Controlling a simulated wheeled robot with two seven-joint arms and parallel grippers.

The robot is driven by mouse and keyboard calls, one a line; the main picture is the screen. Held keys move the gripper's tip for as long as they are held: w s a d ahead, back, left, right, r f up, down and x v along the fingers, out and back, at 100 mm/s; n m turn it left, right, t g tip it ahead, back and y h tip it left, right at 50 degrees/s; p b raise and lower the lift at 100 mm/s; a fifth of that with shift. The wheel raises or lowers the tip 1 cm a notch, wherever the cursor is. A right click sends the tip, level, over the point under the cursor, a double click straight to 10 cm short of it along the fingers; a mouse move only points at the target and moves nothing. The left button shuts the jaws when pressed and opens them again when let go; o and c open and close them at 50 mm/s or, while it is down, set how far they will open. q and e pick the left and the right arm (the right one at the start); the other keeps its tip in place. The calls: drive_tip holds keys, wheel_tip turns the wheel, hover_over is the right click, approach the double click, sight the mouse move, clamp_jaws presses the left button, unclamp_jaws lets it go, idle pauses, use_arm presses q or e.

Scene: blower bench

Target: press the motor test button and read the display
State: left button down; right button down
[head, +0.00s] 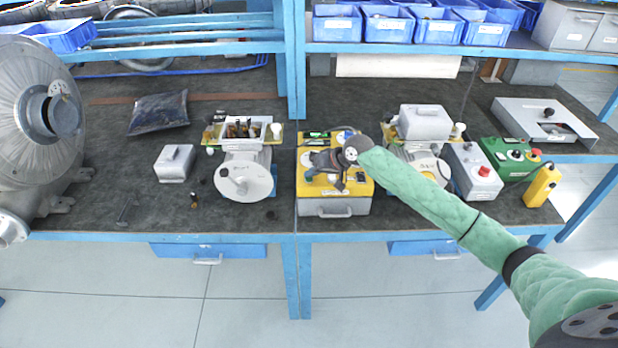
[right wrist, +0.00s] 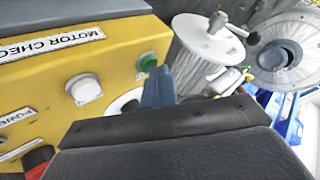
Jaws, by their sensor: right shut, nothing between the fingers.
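The yellow tester box (head: 334,197) stands at the front middle of the bench. In the right wrist view its yellow panel (right wrist: 120,62) bears a "MOTOR CHECK" label (right wrist: 50,45), a whitish square button (right wrist: 87,90) and a green round button or lamp (right wrist: 148,62). My right gripper (head: 341,184) is over the box. In the right wrist view its blue fingers (right wrist: 158,84) are shut and empty, close beside the green part; I cannot tell whether they touch it. A white round part behind the fingers is partly hidden. No readable display shows. My left gripper is out of view.
A motor with a round white disc (head: 244,182) stands left of the box, another is at its right, partly behind my right arm. A grey box with a red button (head: 484,171), a green control box (head: 513,157) and a yellow pendant (head: 542,185) are further right.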

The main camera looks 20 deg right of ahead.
sight(312, 181)
drive_tip(key=shift+r+p, duration=0.55)
drive_tip(key=shift+r, duration=0.15)
wheel_tip(312, 181, up, 5)
drive_tip(key=p, duration=0.4)
idle(0.8)
